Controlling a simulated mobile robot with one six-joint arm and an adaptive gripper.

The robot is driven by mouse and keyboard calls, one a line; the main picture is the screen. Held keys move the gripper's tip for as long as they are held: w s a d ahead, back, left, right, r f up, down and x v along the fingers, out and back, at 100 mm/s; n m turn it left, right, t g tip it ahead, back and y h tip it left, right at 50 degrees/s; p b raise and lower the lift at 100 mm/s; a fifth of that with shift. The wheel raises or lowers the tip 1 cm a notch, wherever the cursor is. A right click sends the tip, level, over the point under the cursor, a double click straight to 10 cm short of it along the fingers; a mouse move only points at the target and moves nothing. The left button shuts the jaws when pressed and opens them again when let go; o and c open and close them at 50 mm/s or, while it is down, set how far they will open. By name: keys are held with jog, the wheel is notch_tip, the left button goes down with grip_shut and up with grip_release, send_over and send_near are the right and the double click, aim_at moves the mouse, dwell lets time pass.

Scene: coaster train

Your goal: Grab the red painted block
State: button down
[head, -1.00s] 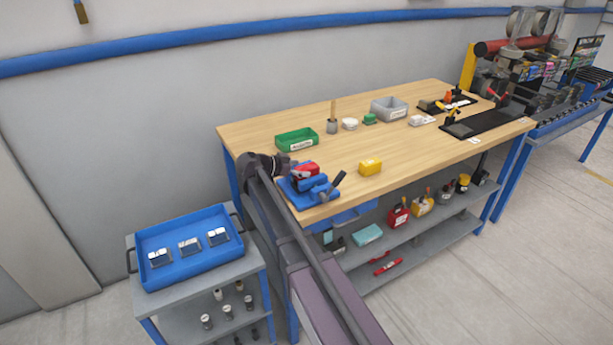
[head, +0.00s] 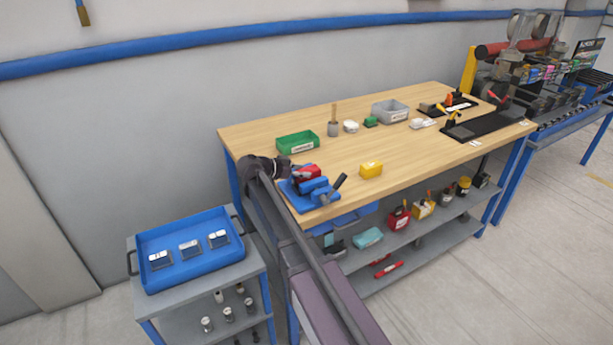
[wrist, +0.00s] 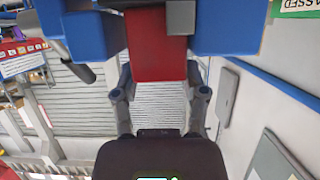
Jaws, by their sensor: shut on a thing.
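The red painted block (head: 307,172) is at the blue vise (head: 322,196) on the near left corner of the workbench. In the wrist view the red block (wrist: 152,45) lies between the fingers of my gripper (wrist: 158,82), which is shut on it. Blue vise parts (wrist: 228,25) show on both sides of the block there, and a small grey piece overlaps its upper right. In the head view my gripper (head: 297,172) reaches the block from the left. I cannot tell whether the block still touches the vise jaws.
A green bin (head: 297,143) stands behind the vise and a yellow block (head: 371,169) lies to its right. A blue tray (head: 187,250) sits on the low cart at left. The vise's dark handle (head: 340,182) sticks up at its right. The bench middle is mostly clear.

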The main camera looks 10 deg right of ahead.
jog(key=shift+r, duration=0.2)
notch_tip(320, 180, up, 10)
jog(key=p, duration=1)
jog(key=shift+f, duration=0.2)
